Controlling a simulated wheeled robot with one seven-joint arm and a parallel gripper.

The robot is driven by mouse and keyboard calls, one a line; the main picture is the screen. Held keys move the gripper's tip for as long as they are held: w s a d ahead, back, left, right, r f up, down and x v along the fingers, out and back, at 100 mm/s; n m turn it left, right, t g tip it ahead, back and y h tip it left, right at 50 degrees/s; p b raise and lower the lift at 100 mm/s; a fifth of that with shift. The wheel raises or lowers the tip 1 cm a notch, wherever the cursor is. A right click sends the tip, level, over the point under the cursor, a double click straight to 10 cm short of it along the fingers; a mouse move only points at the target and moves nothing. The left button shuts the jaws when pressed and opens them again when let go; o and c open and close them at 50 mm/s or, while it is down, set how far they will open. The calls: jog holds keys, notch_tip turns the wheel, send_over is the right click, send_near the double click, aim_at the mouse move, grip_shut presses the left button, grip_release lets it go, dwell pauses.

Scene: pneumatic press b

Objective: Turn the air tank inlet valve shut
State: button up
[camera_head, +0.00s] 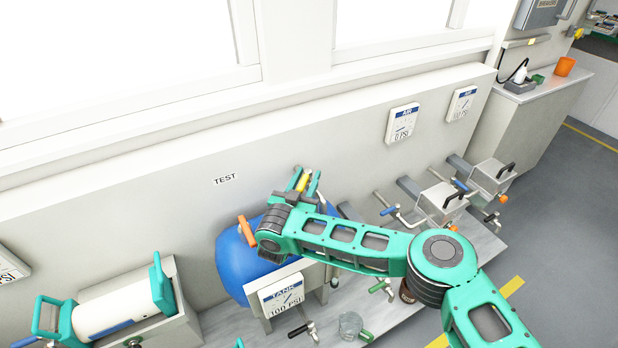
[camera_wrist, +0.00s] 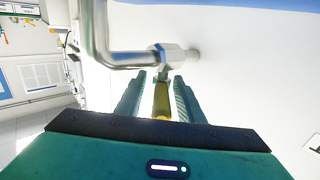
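The blue air tank (camera_head: 238,266) stands against the wall, partly hidden by my arm. Its gauge (camera_head: 283,296) reads "TANK 100 PSI". A valve with a yellow handle (camera_head: 302,180) sits above the tank. In the wrist view the valve body (camera_wrist: 168,58) sits on a silver pipe, with its yellow handle (camera_wrist: 162,100) pointing back toward my palm. My gripper (camera_head: 307,178) is open, its two green fingers on either side of the yellow handle, with visible gaps. An orange handle (camera_head: 246,231) is at the tank's upper left. Which valve is the inlet is not labelled.
Grey press units with black handles (camera_head: 448,198) are at right.

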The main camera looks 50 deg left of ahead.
jog(key=shift+s, duration=0.1)
jog(key=v, duration=0.6)
jog(key=shift+f, duration=0.15)
jog(key=shift+s+d, duration=0.35)
jog(key=shift+s, duration=0.15)
